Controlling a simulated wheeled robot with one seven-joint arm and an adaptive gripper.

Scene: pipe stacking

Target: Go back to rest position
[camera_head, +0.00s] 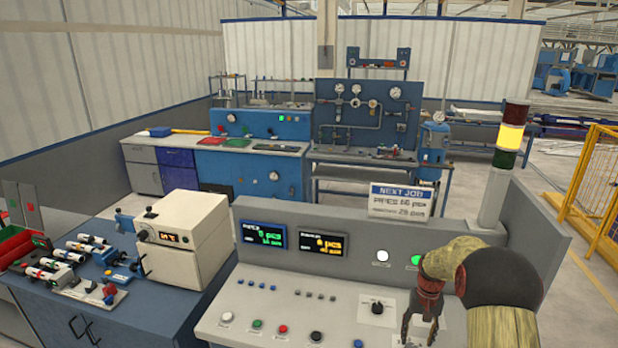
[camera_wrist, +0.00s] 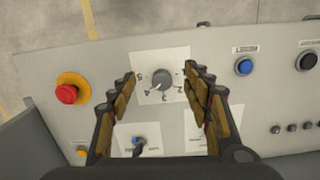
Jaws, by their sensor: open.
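My gripper (camera_head: 422,318) hangs at the right of the control console in the head view, with its fingers pointing down over the panel. In the wrist view my gripper (camera_wrist: 160,88) is open, its two fingers apart with nothing between them. A rotary knob (camera_wrist: 161,79) with a numbered dial shows beyond the fingers, framed by the gap. I cannot tell the exact height of the fingertips above the panel.
The console (camera_head: 260,292) carries several buttons, two displays and a NEXT JOB sign (camera_head: 402,201). A red emergency button (camera_wrist: 67,93) and a blue button (camera_wrist: 244,67) flank the dial. A signal tower (camera_head: 509,140) stands behind my arm. A yellow fence (camera_head: 597,190) is at the right.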

